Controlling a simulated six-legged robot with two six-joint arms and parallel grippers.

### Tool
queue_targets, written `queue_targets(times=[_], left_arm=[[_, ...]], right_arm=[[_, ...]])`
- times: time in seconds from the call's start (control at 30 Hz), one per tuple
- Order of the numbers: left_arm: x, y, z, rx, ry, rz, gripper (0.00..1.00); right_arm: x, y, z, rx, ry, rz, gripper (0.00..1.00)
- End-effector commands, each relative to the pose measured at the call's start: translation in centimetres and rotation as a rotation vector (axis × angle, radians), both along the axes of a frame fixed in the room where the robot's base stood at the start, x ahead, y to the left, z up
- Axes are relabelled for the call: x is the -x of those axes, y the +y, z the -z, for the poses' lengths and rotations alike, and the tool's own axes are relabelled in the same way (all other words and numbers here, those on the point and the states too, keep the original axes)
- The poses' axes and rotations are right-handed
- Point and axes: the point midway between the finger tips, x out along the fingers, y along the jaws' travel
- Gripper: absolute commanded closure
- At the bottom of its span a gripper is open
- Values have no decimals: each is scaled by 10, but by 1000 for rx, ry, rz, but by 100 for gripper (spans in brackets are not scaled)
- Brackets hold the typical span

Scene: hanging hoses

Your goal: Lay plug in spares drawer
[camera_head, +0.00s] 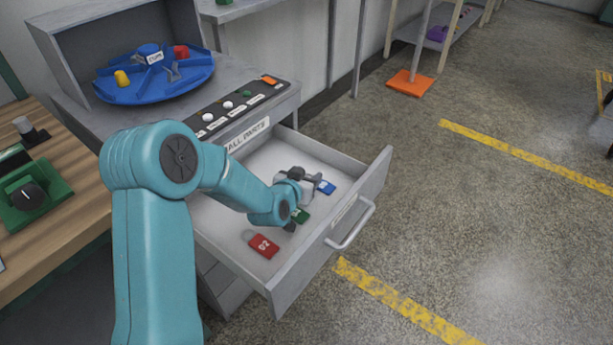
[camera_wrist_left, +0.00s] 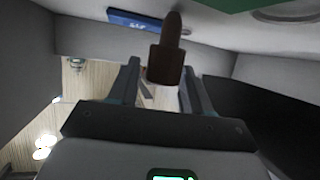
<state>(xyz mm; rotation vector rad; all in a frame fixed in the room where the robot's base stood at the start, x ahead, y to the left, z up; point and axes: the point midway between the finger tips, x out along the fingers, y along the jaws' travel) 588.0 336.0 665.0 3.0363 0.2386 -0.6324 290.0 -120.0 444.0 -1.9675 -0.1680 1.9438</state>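The open grey spares drawer (camera_head: 328,240) extends from the cabinet. My left arm reaches over its side, and my left gripper (camera_head: 300,184) is low inside it. In the left wrist view the two dark fingers (camera_wrist_left: 161,72) stand apart. A dark brown plug (camera_wrist_left: 167,62), with a rounded narrow end and wider base, shows between and just beyond their tips. A gap shows beside the left finger, so the gripper looks open. I cannot tell whether the plug touches the drawer floor. In the head view I cannot make it out behind my wrist. My right gripper is not in view.
In the drawer lie a red tag (camera_head: 264,245), a green tag (camera_head: 301,215) and a blue tag (camera_head: 326,187). A blue round tray (camera_head: 190,82) stands on the cabinet. A wooden bench (camera_head: 75,215) is at left.

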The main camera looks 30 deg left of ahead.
Motion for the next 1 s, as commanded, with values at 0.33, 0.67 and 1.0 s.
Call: queue_targets(times=[0.33,0.67,1.0], left_arm=[[0,0,-2,0,0,0,41],[39,-6,-32,1,0,-1,41],[100,-15,-57,-1,-1,-1,41]], right_arm=[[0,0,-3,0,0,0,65],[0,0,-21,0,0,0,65],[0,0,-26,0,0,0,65]])
